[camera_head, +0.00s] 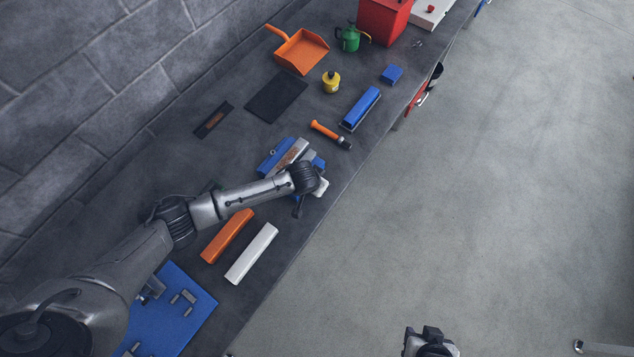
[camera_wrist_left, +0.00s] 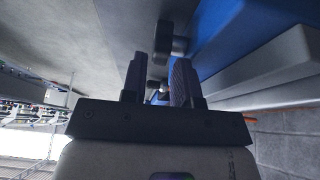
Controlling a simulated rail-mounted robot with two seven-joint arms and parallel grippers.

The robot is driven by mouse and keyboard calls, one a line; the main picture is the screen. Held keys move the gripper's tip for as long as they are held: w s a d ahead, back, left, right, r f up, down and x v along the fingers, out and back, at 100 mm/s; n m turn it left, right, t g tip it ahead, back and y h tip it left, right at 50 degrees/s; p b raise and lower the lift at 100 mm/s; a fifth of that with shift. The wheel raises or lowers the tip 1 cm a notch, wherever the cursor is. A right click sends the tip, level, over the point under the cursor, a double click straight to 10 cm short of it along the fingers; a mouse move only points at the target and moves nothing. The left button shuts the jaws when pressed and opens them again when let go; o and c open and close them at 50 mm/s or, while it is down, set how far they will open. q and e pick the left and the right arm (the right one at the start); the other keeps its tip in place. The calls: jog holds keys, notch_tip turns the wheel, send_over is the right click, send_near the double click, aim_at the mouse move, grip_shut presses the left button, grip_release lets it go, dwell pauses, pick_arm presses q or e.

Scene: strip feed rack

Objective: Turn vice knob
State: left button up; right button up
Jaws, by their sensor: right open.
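The blue and grey vice (camera_head: 272,162) sits on the dark bench near its front edge, partly covered by my left arm's wrist. A dark handle (camera_head: 298,209) shows below the wrist, probably the vice knob. In the left wrist view, the blue vice body (camera_wrist_left: 215,45) is close at upper right, with a dark knob-like part (camera_wrist_left: 171,42) beside it. My left gripper (camera_wrist_left: 159,80) has its fingers apart; a small dark part shows beyond the gap, and I cannot tell whether they touch it. My right gripper (camera_head: 428,338) is open over the floor at the bottom edge.
An orange block (camera_head: 228,236) and a white block (camera_head: 252,253) lie nearer on the bench. An orange-handled tool (camera_head: 326,132) and a blue bar (camera_head: 361,108) lie beyond the vice. A blue mat (camera_head: 195,305) lies near my left arm.

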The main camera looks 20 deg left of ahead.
pick_arm(q)
jog(key=shift+w+f, duration=0.15)
jog(key=shift+f, duration=0.2)
jog(key=shift+c, duration=0.2)
grip_shut()
